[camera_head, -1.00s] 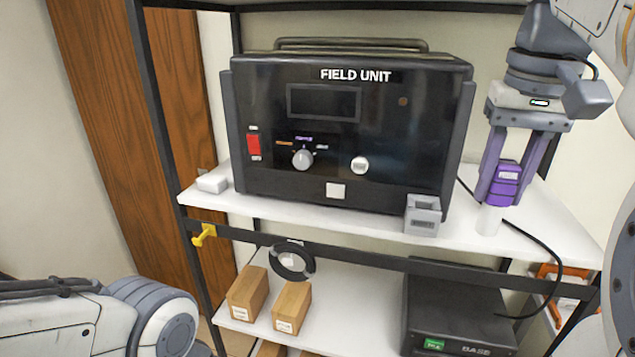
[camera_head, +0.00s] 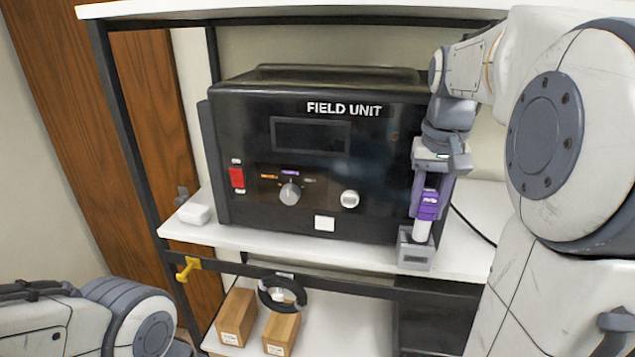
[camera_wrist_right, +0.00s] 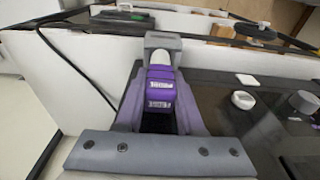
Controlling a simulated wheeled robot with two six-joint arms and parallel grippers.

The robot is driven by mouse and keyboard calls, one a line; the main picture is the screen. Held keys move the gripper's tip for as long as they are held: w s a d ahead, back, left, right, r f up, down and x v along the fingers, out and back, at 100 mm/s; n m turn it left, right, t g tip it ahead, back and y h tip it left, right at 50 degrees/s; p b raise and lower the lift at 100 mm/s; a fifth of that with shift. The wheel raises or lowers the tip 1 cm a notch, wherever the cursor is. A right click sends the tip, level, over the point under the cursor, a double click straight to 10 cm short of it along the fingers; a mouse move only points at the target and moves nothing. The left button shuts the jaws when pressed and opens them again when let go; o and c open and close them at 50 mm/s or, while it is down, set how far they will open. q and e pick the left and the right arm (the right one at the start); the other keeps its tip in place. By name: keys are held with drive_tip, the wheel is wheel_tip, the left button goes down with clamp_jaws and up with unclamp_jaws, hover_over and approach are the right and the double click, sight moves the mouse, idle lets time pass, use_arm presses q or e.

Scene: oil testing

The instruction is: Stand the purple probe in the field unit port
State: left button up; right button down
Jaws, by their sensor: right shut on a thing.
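The purple probe (camera_head: 427,208) is upright between the fingers of my right gripper (camera_head: 427,200), which is shut on its purple body. Its white lower end (camera_head: 422,230) meets the top of the small grey port block (camera_head: 416,252) at the front right of the field unit (camera_head: 300,165). I cannot tell how deep the tip sits in the block. In the right wrist view the probe (camera_wrist_right: 160,92) lies between both fingers, with the grey block (camera_wrist_right: 163,42) just beyond it. My left arm shows at the lower left; its gripper is out of view.
The white shelf (camera_head: 340,254) has a clear strip in front of the unit. A black cable (camera_head: 472,224) runs at the right. Below are two wooden boxes (camera_head: 236,315), a black ring (camera_head: 282,295) and a yellow hook (camera_head: 188,267).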

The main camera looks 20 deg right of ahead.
sight(421, 222)
drive_tip(key=shift+w+d+f, duration=0.2)
drive_tip(key=shift+w+f, duration=0.25)
drive_tip(key=shift+w, duration=0.2)
drive_tip(key=shift+f+p, duration=0.65)
drive_tip(key=shift+f, duration=1.3)
drive_tip(key=c, duration=0.5)
unclamp_jaws()
drive_tip(key=r, duration=0.2)
drive_tip(key=r+b, duration=0.1)
drive_tip(key=r, duration=0.2)
drive_tip(key=s+r, duration=0.1)
drive_tip(key=r, duration=0.1)
drive_tip(key=shift+a+r, duration=0.25)
